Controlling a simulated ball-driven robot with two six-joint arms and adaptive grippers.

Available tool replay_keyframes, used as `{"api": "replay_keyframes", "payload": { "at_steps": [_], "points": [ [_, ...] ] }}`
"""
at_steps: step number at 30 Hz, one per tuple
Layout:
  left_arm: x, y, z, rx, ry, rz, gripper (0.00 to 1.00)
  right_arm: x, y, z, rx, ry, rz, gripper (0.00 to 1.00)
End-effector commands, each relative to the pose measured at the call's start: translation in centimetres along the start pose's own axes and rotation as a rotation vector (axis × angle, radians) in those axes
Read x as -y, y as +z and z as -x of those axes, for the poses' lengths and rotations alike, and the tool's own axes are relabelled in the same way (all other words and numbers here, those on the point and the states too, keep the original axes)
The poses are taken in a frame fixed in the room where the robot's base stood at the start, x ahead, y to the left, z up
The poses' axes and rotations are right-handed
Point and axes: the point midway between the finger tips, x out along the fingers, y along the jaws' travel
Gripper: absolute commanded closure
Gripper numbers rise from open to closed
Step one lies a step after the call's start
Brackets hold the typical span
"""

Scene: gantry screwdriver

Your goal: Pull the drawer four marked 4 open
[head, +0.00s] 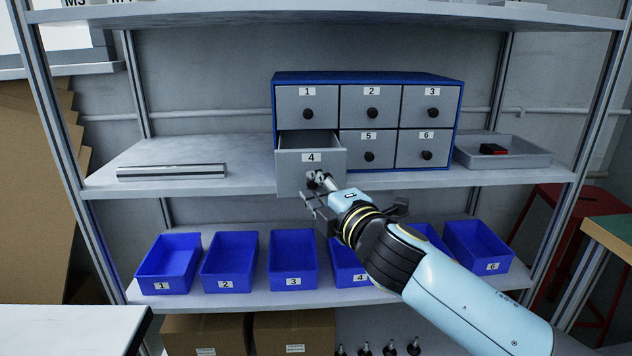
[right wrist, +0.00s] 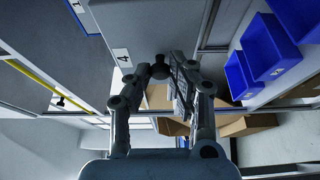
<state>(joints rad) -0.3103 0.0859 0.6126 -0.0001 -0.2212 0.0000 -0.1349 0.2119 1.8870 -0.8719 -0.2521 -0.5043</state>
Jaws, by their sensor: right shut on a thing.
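Drawer 4 (head: 297,161), grey with a white label "4", is pulled part way out of the blue-framed cabinet (head: 366,77); its inside shows from above. My right gripper (head: 318,181) is at the front of this drawer and shut on its dark round knob. In the right wrist view the knob (right wrist: 160,70) sits between the fingertips of the gripper (right wrist: 162,72), below the "4" label. In the head view the gripper hides most of the knob. My left gripper is in neither view.
Drawers 1, 2, 3, 5 and 6 are shut. A metal bar (head: 172,172) lies on the shelf at left, and a grey tray (head: 530,155) with a red and black item stands at right. Blue numbered bins (head: 228,262) line the lower shelf. Space before the cabinet's left side is free.

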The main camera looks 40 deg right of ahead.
Motion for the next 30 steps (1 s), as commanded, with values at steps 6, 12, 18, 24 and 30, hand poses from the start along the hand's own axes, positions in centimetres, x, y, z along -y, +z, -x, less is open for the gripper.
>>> {"api": "replay_keyframes", "payload": {
  "at_steps": [6,12,18,24,30],
  "points": [
    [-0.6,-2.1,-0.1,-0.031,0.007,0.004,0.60,0.3,-0.2,0.8,0.003,-0.006,-0.001,1.00],
    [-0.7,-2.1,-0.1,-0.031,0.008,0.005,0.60,0.3,-0.2,0.8,0.003,-0.006,-0.001,0.77],
    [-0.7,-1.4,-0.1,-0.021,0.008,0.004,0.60,0.2,-0.2,0.8,0.002,-0.004,-0.001,0.57],
    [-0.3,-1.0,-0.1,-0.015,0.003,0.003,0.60,0.1,-0.2,0.8,0.002,-0.003,-0.001,0.57],
    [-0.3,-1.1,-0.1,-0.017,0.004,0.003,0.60,0.3,-0.2,2.8,0.001,-0.006,-0.001,0.57]
  ]
}}
